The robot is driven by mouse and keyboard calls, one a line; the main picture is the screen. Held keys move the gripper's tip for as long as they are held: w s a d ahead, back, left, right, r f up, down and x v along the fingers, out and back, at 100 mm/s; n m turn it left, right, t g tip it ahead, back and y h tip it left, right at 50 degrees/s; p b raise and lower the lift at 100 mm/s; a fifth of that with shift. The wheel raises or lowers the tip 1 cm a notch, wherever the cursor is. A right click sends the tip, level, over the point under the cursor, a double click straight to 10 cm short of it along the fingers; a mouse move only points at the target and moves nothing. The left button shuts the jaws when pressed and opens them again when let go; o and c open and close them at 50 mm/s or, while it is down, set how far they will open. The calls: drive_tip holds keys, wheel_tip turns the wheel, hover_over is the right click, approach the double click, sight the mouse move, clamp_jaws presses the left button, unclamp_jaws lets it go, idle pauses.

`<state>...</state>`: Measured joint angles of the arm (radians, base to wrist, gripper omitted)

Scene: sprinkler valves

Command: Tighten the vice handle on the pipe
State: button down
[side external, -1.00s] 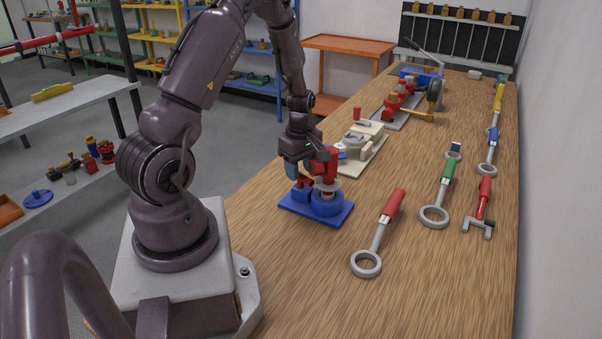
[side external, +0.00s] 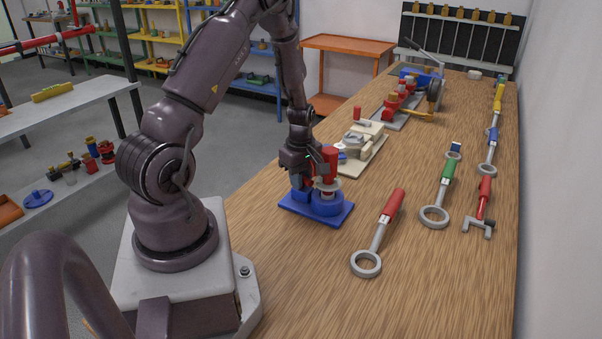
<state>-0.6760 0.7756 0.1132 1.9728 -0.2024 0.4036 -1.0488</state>
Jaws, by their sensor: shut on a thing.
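The blue vice (side external: 325,206) sits on its blue base plate (side external: 335,217) on the wooden bench, in front of my arm. An upright red piece with a pale collar (side external: 329,165), apparently the pipe, stands in the round blue part. My gripper (side external: 300,178) points down at the left side of the vice, close beside the red piece. It is shut on the vice handle, which is mostly hidden behind the fingers and wrist. The exact contact is too small to make out.
A red-handled ring wrench (side external: 392,207) lies right of the vice. A green-handled wrench (side external: 448,172) and a red-handled tool (side external: 485,191) lie further right. A beige fixture (side external: 371,137) stands close behind. The bench in front is clear.

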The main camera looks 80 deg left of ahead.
drive_tip(key=m, duration=0.3)
drive_tip(key=m, duration=0.3)
drive_tip(key=shift+m, duration=0.4)
drive_tip(key=c, duration=1)
unclamp_jaws()
drive_tip(key=shift+o, duration=0.2)
drive_tip(key=shift+r, duration=3)
